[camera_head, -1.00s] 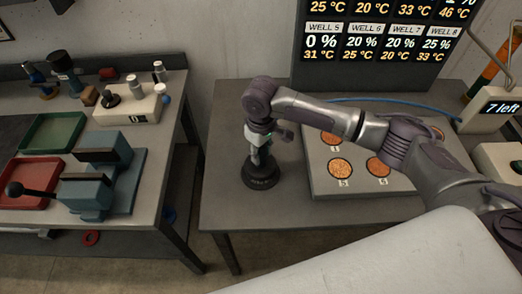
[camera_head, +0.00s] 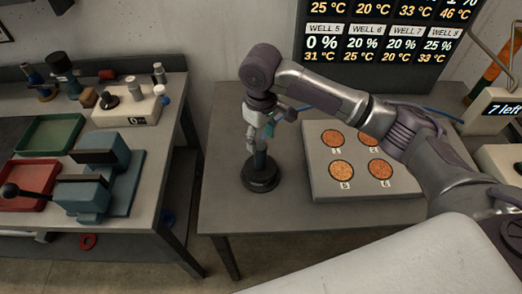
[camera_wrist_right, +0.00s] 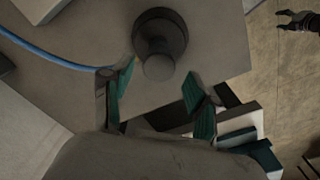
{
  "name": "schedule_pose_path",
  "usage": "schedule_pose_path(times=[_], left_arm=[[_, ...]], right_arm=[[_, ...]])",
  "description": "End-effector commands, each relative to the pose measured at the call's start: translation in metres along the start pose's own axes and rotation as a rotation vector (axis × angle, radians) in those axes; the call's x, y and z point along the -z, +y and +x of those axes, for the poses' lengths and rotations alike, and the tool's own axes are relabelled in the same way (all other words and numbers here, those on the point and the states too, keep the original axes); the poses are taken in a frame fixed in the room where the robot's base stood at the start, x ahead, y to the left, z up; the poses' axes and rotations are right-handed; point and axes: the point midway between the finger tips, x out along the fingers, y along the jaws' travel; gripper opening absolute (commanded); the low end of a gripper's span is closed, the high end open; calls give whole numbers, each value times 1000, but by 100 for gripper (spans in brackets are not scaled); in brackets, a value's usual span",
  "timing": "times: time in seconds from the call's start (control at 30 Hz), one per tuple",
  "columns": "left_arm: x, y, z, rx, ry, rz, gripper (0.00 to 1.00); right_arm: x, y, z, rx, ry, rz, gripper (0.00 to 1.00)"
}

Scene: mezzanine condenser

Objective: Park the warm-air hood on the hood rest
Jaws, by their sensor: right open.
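A dark upright piece on a round base (camera_head: 261,174) stands near the left end of the right-hand bench. It looks like the warm-air hood parked on the hood rest, but I cannot clearly tell the two apart. In the right wrist view, the dark round piece (camera_wrist_right: 160,38) shows from above with a short cylinder on top. My right gripper (camera_head: 262,131) is above it, pointing down. Its green-padded fingers (camera_wrist_right: 158,100) are apart with nothing between them. A dark claw, probably my left gripper (camera_wrist_right: 297,20), shows small at the wrist view's upper right corner.
A pale plate with round orange wells (camera_head: 318,188) lies to the right of the stand. A display board (camera_head: 375,75) stands behind. The left bench holds a blue press (camera_head: 90,185), red and green trays (camera_head: 48,135) and a small box (camera_head: 125,110). A gap separates the benches.

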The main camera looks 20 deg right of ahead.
Motion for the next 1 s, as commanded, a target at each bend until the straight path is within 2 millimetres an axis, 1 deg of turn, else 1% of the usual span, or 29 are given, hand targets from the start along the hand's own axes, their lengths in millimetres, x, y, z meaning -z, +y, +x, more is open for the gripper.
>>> schedule_pose_path(times=[0.03,0.1,0.2,0.33,0.47,0.87,1.0], left_arm=[[0,0,4,0,0,0,59],[0,0,6,0,1,0,59],[0,0,8,0,1,0,59],[0,0,10,0,1,0,59],[0,0,9,0,2,0,59],[0,0,9,0,2,0,59],[4,0,9,1,7,0,59]], right_arm=[[1,0,-9,-1,4,-1,59],[1,0,-22,0,3,-2,59],[1,0,-36,-1,2,-1,59],[0,0,-45,0,-1,0,59],[0,0,-48,0,-1,0,59],[0,0,-48,1,-1,0,59],[0,0,-47,1,-1,0,59]])
